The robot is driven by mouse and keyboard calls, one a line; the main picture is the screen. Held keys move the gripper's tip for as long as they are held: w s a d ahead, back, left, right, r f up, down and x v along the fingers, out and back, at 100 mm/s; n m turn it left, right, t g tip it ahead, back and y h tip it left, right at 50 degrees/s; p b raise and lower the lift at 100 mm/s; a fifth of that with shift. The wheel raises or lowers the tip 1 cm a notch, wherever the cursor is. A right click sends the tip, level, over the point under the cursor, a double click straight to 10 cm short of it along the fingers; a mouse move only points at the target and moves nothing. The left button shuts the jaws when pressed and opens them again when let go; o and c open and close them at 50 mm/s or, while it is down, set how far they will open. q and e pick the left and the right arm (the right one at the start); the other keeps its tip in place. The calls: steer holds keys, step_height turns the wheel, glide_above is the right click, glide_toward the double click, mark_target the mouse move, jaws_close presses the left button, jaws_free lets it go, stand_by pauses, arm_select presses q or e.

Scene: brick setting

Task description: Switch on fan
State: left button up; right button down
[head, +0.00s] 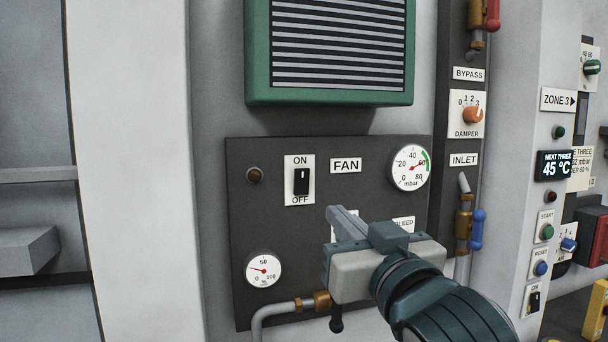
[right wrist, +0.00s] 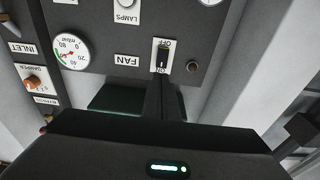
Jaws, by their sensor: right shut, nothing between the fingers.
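The fan switch (head: 302,181) is a black rocker on a white plate marked ON above and OFF below, left of the FAN label (head: 346,166). I cannot tell for sure which way it is set. My right gripper (head: 336,211) is shut and empty, in front of the panel, below and to the right of the switch in the head view. In the right wrist view the scene is upside down; the shut fingers (right wrist: 155,88) point toward the switch (right wrist: 163,58), overlapping its ON end in the picture. Contact is not clear. My left gripper is not in view.
The dark panel (head: 240,220) also bears a mbar gauge (head: 409,167), a percent gauge (head: 263,270) and a brown knob (head: 255,175). A green louvred unit (head: 330,98) juts out above. The damper knob (head: 472,115) and a blue-handled valve (head: 477,230) stand to the right.

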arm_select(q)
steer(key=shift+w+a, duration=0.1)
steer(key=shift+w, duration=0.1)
arm_select(e)
steer(key=shift+s+a+r, duration=0.1)
steer(key=shift+a+r, duration=0.05)
steer(key=shift+r, duration=0.35)
steer(key=shift+s+a+r, duration=0.1)
steer(key=shift+r, duration=0.4)
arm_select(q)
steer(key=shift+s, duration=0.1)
arm_select(e)
steer(key=shift+w, duration=0.1)
steer(key=p, duration=0.4)
glide_toward(302, 169)
steer(key=f+x, duration=0.1)
steer(key=x, duration=0.5)
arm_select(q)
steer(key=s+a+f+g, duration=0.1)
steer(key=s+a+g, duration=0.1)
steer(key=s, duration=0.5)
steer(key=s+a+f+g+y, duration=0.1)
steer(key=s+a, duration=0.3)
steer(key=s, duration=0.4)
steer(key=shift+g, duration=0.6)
arm_select(e)
steer(key=shift+w+r, duration=0.2)
steer(key=shift+r, duration=0.25)
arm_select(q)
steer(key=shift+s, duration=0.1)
